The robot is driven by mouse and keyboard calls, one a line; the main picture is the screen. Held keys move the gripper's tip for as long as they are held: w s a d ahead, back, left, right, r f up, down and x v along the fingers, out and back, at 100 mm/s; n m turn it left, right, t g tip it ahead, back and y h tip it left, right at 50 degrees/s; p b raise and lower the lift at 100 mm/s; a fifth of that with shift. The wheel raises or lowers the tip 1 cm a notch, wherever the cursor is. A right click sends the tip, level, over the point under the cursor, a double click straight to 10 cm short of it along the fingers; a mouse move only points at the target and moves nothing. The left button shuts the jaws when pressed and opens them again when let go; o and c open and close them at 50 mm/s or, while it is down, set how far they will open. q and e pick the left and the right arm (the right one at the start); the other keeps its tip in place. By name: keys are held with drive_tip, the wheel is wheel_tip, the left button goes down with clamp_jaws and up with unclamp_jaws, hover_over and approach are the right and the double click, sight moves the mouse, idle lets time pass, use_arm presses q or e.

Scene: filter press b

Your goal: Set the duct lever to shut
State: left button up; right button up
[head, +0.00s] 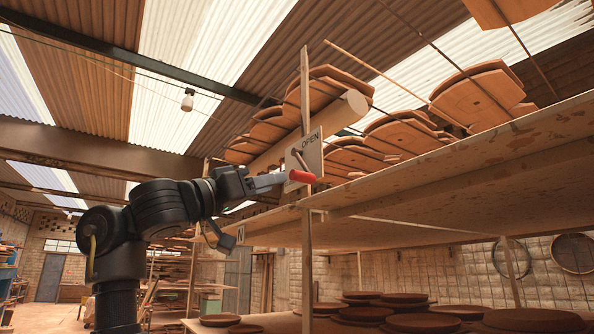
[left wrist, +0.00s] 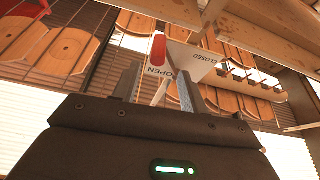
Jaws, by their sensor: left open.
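The duct lever has a red grip (head: 302,176) and sits on a pale plate (head: 316,158) marked OPEN. The plate is fixed beside a wooden post near the end of a round duct (head: 335,118). In the left wrist view the red grip (left wrist: 158,48) stands out from the plate (left wrist: 190,62), which shows both OPEN and CLOSED. My left gripper (head: 274,181) is open, just left of the red grip. In the left wrist view its fingers (left wrist: 157,88) point toward the grip and plate; I cannot tell whether they touch. My right gripper is not in view.
A wooden shelf (head: 420,175) juts out to the right of the lever, close to it. Round brown discs (head: 420,322) lie on a lower shelf. The space left of the plate, around my arm, looks more open.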

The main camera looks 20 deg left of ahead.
sight(288, 176)
use_arm(q)
drive_tip(key=p+x, duration=0.2)
drive_tip(key=x, duration=0.1)
drive_tip(key=p+x, duration=0.2)
drive_tip(key=x, duration=0.1)
drive_tip(key=shift+d+r, duration=0.25)
drive_tip(key=shift+r, duration=0.15)
drive_tip(key=shift+w+d+r+p, duration=0.1)
drive_tip(key=shift+w+d+p, duration=0.15)
drive_tip(key=shift+p, duration=0.05)
drive_tip(key=shift+w+d, duration=0.15)
drive_tip(key=shift+w, duration=0.2)
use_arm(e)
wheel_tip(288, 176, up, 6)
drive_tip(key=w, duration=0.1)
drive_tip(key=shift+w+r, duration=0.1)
use_arm(q)
clamp_jaws()
